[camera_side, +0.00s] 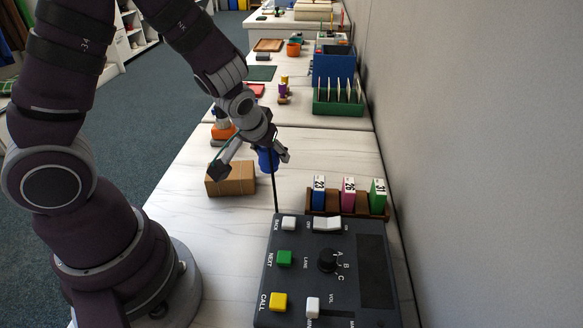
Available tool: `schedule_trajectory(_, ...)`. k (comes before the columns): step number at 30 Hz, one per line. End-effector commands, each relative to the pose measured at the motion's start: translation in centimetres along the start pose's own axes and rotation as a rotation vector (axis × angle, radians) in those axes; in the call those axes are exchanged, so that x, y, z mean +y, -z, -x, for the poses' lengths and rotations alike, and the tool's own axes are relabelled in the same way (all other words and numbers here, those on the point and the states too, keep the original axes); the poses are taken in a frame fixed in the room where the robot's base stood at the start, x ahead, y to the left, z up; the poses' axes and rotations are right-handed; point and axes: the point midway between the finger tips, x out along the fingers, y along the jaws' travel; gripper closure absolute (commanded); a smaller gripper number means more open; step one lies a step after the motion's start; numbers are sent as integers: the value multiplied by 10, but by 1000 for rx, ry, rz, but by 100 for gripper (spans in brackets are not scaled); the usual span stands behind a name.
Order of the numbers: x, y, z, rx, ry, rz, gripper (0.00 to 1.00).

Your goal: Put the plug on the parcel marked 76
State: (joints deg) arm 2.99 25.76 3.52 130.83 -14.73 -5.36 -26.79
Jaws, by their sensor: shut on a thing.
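My gripper (250,164) is above the table, just right of and over a brown cardboard parcel (231,179). It is shut on a blue thing (268,160) between its fingers, partly hidden by them. I cannot tell from its shape whether this is the plug. The parcel lies on the white table with a band or seam across it. No number 76 can be read on it from here.
A dark control box (336,280) with buttons fills the front right. A thin black rod (275,192) rises from near its back edge. Behind it, a brown rack (331,202) holds numbered cards. A green rack (337,107) and a blue bin (334,66) stand farther back.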

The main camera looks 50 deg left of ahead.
Motion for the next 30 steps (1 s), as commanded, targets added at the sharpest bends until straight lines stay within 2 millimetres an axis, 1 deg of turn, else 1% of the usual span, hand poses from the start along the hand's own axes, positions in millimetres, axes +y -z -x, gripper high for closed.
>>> schedule_trajectory(1, -14, 9, 8, 8, 39, 60, 96)
schedule_trajectory(3, -36, 17, 19, 9, 106, 156, 96)
schedule_trajectory(6, -66, 24, 38, 5, 193, 303, 96)
schedule_trajectory(9, -86, 24, 50, -2, 250, 409, 96)
schedule_trajectory(10, -89, 22, 49, -5, 262, 428, 96)
schedule_trajectory(13, -93, 9, 35, -14, 278, 446, 96)
schedule_trajectory(22, -92, -17, -7, -12, 275, 443, 96)
schedule_trajectory(25, -91, -20, -12, -10, 272, 445, 96)
schedule_trajectory(30, -91, -20, -12, -7, 270, 446, 96)
